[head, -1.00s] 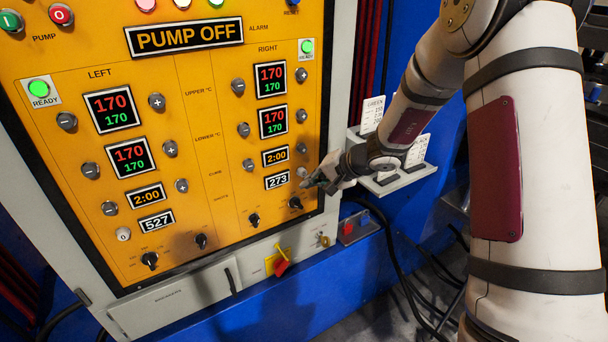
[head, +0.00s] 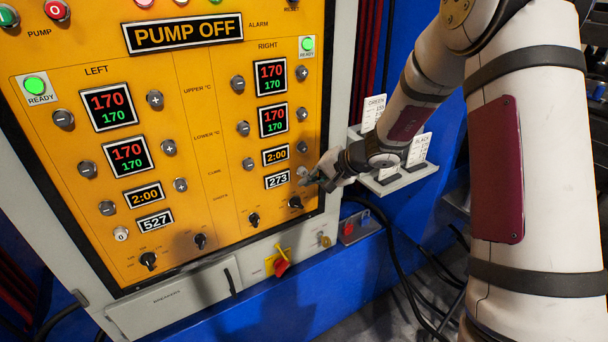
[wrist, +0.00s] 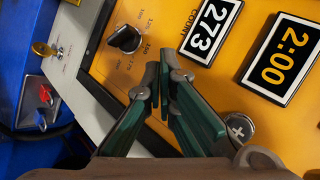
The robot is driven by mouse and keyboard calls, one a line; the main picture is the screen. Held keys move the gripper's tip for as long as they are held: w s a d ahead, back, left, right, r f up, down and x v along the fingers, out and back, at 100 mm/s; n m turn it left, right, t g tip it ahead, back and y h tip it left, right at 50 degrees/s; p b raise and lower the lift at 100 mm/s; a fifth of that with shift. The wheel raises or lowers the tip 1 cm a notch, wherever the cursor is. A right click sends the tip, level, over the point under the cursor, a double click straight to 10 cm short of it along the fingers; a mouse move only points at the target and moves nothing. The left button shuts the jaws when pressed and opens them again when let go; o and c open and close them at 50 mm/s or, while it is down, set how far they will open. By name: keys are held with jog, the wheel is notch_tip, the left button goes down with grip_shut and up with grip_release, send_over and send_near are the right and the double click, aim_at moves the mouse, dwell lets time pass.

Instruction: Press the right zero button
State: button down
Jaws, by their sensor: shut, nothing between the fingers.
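The right zero button (head: 302,171) is a small pale round button beside the right count display (head: 277,180), which reads 273 and also shows in the wrist view (wrist: 210,30). It is partly covered by my gripper in the head view, and I cannot make it out in the wrist view, where the fingers block that part of the panel. My gripper (head: 309,181) is shut and empty, with its tips close to the button. Its green fingers (wrist: 163,75) meet at the tips in the wrist view. I cannot tell whether they touch the panel.
A silver plus button (wrist: 238,127) and the 2:00 display (wrist: 286,60) lie close to the fingers. A black rotary knob (head: 295,202) sits just below the gripper. A grey card holder (head: 405,180) stands right of the panel, under my arm.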

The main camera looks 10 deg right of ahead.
jog(key=shift+w+a+b, duration=0.3)
jog(key=shift+w+b, duration=0.1)
jog(key=shift+w, duration=0.45)
dwell(1.1)
jog(key=shift+s, duration=0.15)
jog(key=shift+s+d, duration=0.2)
jog(key=shift+s, duration=0.35)
jog(key=shift+s+d, duration=0.2)
jog(key=shift+s, duration=0.35)
jog(key=s, duration=0.1)
jog(key=s+d, duration=0.1)
jog(key=s, duration=0.2)
jog(key=shift+s+d, duration=0.25)
jog(key=shift+s, duration=0.15)
jog(key=shift+r, duration=0.1)
